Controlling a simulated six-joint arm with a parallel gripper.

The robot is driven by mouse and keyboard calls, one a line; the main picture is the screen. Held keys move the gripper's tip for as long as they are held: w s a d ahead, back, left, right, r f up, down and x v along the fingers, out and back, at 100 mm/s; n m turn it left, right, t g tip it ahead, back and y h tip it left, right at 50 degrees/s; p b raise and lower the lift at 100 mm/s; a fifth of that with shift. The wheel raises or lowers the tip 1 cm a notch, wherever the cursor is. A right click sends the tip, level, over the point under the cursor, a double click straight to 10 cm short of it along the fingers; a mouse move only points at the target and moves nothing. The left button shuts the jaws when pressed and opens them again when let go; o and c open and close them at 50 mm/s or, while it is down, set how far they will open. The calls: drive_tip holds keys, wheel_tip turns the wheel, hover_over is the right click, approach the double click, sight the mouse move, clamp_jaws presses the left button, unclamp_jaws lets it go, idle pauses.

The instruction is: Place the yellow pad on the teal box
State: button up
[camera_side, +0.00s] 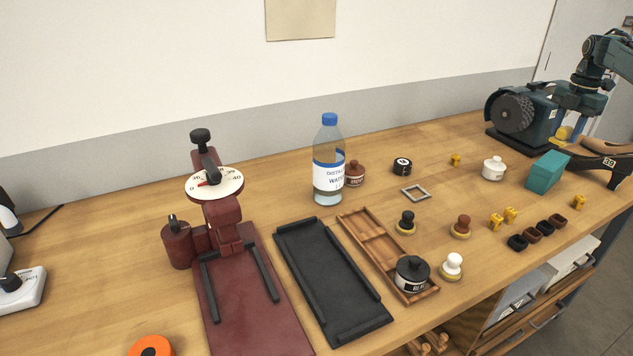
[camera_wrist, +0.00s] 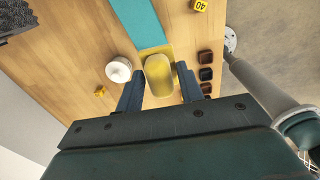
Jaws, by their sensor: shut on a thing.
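The teal box (camera_side: 546,172) lies on the bench at the right in the side view. It also shows as a teal strip at the top of the wrist view (camera_wrist: 144,20). My gripper (camera_side: 570,130) is above the bench, over the far right side of the box. Its two fingers (camera_wrist: 159,80) are shut on the yellow pad (camera_wrist: 159,76). In the side view the pad (camera_side: 563,133) is small and partly hidden by the fingers. It appears above the bench and apart from the box's top.
A dark piece with a numbered yellow tag (camera_side: 609,163) is right of the box. A white pot (camera_side: 493,168) stands left of it, and a dark wheeled machine (camera_side: 530,115) behind. Small dark cups (camera_side: 532,235) and yellow cubes (camera_side: 579,202) lie in front.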

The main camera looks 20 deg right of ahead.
sight(568, 127)
drive_tip(key=shift+s+d, duration=0.1)
drive_tip(key=shift+d, duration=0.2)
drive_tip(key=shift+f, duration=4.05)
drive_tip(key=shift+f, duration=0.15)
drive_tip(key=o, duration=1)
wheel_tip(568, 127, up, 12)
drive_tip(key=shift+r, duration=0.1)
drive_tip(key=shift+a+r, duration=0.15)
